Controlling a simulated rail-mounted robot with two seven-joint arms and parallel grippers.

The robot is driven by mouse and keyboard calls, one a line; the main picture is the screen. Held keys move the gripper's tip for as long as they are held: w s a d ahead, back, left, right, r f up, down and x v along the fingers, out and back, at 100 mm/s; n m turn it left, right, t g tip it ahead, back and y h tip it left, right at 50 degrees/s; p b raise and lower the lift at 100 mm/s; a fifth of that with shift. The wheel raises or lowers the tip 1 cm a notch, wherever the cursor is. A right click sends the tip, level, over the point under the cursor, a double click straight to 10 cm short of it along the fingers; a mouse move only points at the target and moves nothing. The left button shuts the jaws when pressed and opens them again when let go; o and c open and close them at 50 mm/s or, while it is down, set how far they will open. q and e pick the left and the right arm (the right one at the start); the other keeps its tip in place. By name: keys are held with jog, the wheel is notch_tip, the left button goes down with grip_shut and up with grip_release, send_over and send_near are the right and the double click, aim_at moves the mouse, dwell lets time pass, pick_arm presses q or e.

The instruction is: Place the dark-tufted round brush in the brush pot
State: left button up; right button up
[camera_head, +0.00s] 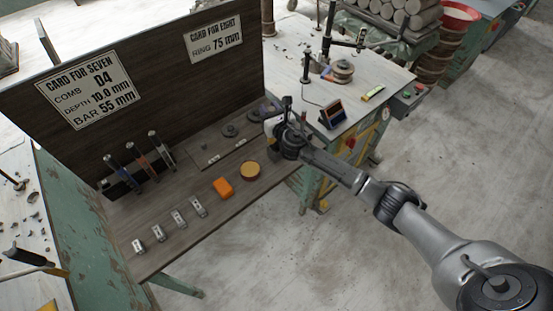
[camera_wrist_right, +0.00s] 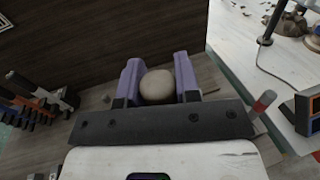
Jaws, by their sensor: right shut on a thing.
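My right gripper (camera_head: 281,124) is over the back right end of the dark wooden bench (camera_head: 225,222). In the right wrist view its two purple fingers (camera_wrist_right: 158,72) are shut on a pale, rounded thing (camera_wrist_right: 158,88). Only the blunt near face of this thing shows, so I cannot tell whether it is the brush. No dark tuft shows clearly in either view. I cannot make out the brush pot for certain; the gripper and arm cover part of the bench's right end. My left gripper is not in view.
The bench holds an orange block (camera_head: 222,187), a round tan-filled dish (camera_head: 250,171), several metal pieces (camera_head: 179,218) and a rack of upright tools (camera_head: 137,157). A dark back panel (camera_head: 150,62) rises behind. A lighter table (camera_head: 318,85) with a stand adjoins at right.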

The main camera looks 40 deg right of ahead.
jog(key=shift+w+d+f+b, duration=0.2)
jog(key=shift+d+f, duration=0.35)
jog(key=shift+d, duration=0.05)
jog(key=shift+w+d+f+b, duration=0.15)
jog(key=shift+w+d+f, duration=0.05)
jog(key=shift+d+f, duration=0.35)
notch_tip(320, 180, down, 10)
jog(key=b, duration=0.5)
jog(key=shift+d+b, duration=0.3)
jog(key=shift+r, duration=0.1)
